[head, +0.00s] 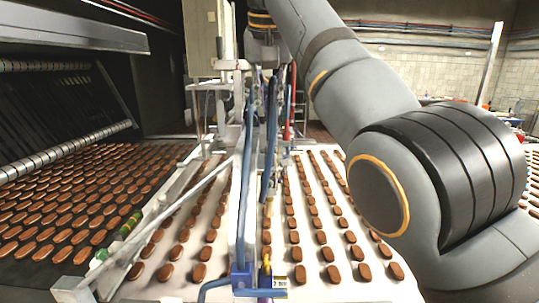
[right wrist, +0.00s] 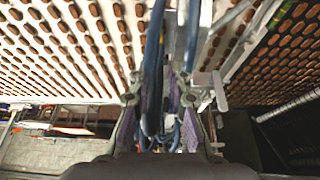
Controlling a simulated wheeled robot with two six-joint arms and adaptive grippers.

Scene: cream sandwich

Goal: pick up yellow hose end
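A small yellow piece, likely the yellow hose end (head: 266,264), shows low in the middle of the head view, beside a blue block and a small white label. My right gripper (right wrist: 161,88) is open in the right wrist view, with blue hoses (right wrist: 154,70) running between or behind its spread fingers; I cannot tell whether they touch. My left gripper is not in view.
Brown biscuits lie in rows on a white conveyor (head: 224,235) and a dark conveyor (head: 60,268). Blue hoses (head: 246,180) hang along the machine frame in the middle. A grey cabinet (head: 202,38) stands behind. A slanted metal rod (head: 170,205) crosses the left side.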

